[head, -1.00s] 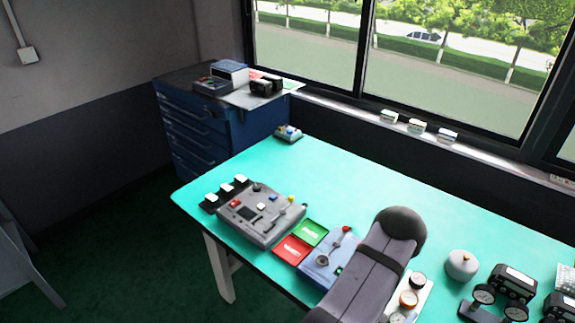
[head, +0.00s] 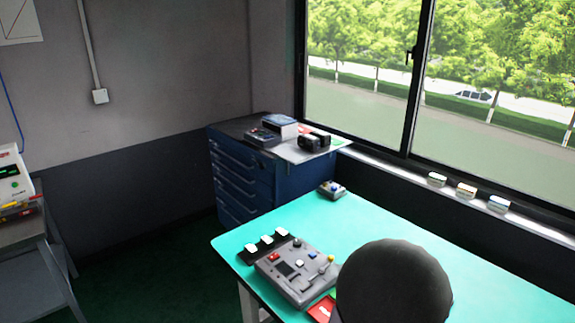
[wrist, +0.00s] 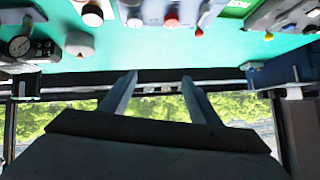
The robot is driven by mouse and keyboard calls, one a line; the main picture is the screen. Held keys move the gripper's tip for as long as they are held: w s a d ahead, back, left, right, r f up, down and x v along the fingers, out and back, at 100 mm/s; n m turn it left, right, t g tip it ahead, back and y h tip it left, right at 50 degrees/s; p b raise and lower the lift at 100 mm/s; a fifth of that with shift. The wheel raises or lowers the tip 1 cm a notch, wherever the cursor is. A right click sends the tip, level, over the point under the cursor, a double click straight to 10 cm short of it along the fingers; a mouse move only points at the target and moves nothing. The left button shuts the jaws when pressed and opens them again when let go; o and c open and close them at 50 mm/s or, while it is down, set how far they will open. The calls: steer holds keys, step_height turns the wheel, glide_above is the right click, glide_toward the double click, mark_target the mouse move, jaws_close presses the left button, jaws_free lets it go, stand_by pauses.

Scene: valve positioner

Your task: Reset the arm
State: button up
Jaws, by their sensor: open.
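My gripper (wrist: 160,77) shows in the wrist view with its two fingers apart and nothing between them. The fingers point toward the window side, clear of the bench things. My own rounded dark arm link covers the lower right of the head view, and my gripper is not seen there. The grey control box (head: 297,272) with knobs and a lever sits on the green bench (head: 395,226), left of my arm link. My arm hides the bench behind it.
Three white-topped switches (head: 266,240) stand beside the box. A small device (head: 332,189) sits at the bench's far corner. A blue drawer cabinet (head: 240,180) stands behind the bench. Small boxes (head: 466,190) line the window sill. A gauge (wrist: 20,46) shows in the wrist view.

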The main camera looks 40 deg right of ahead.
steer(key=w+a+f+n+t+y, duration=0.3)
steer(key=w+a+n+y, duration=0.5)
steer(key=w+a, duration=1.2)
steer(key=s+a+n+g+y, duration=0.1)
steer(key=s+a+n, duration=0.1)
steer(key=a, duration=0.5)
steer(key=s+a+f+n+g+b, duration=0.1)
steer(key=a+n+g, duration=0.1)
steer(key=a+n, duration=0.3)
steer(key=s+a+f+n+g+y, duration=0.1)
steer(key=s+a+n, duration=0.1)
steer(key=a, duration=0.9)
steer(key=shift+s+a+n+g+y, duration=0.3)
steer(key=shift+s+n+g, duration=0.1)
steer(key=shift+n, duration=0.4)
steer(key=shift+f+b, duration=0.1)
steer(key=shift+b, duration=0.2)
